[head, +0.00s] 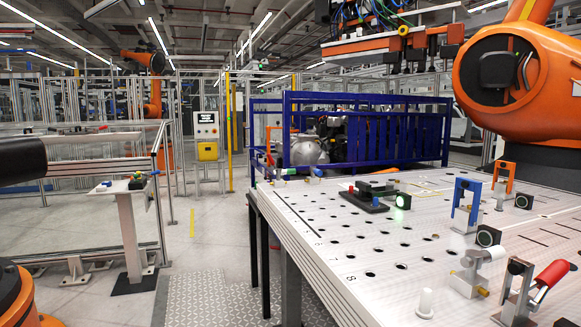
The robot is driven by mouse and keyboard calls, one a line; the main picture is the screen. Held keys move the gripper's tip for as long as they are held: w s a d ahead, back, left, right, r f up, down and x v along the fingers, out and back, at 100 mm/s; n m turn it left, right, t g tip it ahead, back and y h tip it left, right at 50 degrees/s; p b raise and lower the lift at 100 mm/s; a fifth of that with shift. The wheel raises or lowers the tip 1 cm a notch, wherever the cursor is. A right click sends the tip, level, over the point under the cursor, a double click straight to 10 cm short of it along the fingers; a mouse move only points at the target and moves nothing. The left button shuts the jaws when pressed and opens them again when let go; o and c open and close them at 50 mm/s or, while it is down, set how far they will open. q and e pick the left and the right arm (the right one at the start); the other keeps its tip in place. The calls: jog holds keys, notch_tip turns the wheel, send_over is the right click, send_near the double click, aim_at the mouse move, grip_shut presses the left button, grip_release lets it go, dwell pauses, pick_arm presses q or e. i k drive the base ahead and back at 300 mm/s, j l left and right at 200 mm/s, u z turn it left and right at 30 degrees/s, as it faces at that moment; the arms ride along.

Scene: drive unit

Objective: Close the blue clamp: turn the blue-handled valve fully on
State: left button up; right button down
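The blue clamp (467,197) stands on the white perforated table (330,235) at the right. Its blue handle is an upright frame shape, with grey metal at its foot. I cannot tell from this view whether it is open or closed. A small blue piece (317,172) also shows at the table's far left corner, too small to make out as a valve. Neither of my grippers is in view, and nothing is seen touching the blue clamp.
An orange clamp (503,178) stands behind the blue one, and a red-handled clamp (528,292) stands in front. Round black buttons (488,236) sit nearby. A large orange robot arm (530,85) overhangs the right side.

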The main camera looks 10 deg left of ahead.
aim_at(313, 171)
jog(key=i+j, duration=1)
jog(key=i, duration=0.2)
jog(key=k+j+u, duration=0.05)
